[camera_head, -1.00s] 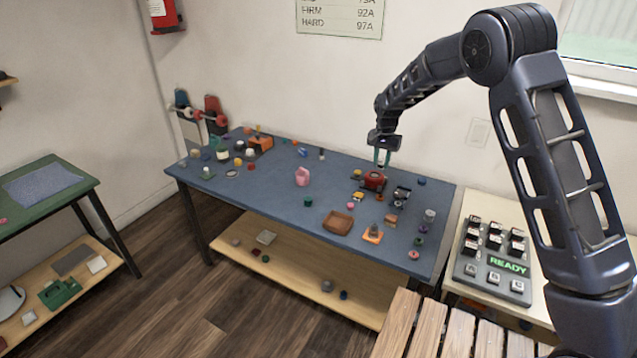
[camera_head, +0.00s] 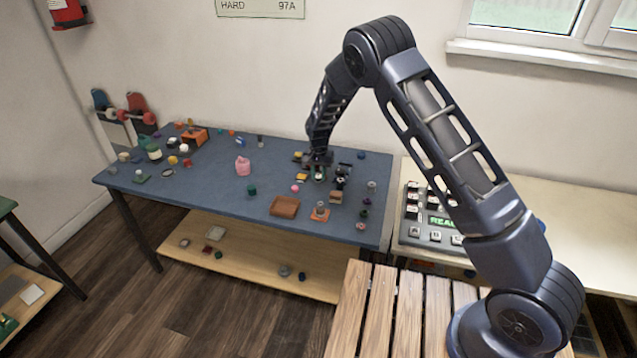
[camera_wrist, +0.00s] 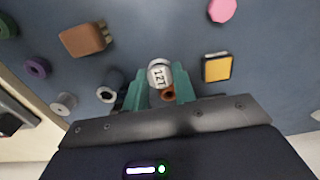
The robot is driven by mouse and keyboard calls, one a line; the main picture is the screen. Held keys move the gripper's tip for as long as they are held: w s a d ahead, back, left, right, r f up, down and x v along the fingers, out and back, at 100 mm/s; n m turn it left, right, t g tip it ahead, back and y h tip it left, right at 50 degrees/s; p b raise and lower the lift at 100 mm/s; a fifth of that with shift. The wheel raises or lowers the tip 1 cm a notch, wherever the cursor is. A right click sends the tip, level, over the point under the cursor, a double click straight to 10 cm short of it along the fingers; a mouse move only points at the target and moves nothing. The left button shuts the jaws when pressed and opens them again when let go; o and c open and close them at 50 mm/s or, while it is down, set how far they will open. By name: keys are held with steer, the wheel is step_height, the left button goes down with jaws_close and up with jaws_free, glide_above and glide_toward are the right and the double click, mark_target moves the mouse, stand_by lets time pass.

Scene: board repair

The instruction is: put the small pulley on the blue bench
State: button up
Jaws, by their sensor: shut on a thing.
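A small pale pulley (camera_wrist: 159,72) marked "12T" shows in the wrist view between the teal fingers of my gripper (camera_wrist: 160,88). My gripper is shut on it. In the head view my gripper (camera_head: 319,164) points down low over the right back part of the blue bench (camera_head: 220,197). The fingertips are too small there to tell whether the pulley touches the bench top.
Small parts crowd around my gripper, including a yellow block (camera_wrist: 216,67), a dark cylinder (camera_wrist: 108,90) and a pink piece (camera_wrist: 221,10). A brown tray (camera_head: 284,206) lies nearer the front. A pink jug (camera_head: 242,166) stands left.

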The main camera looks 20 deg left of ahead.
mark_target(318, 176)
steer(key=shift+f, duration=1.95)
steer(key=shift+f, duration=0.1)
steer(key=o, duration=1)
steer(key=shift+c, duration=0.2)
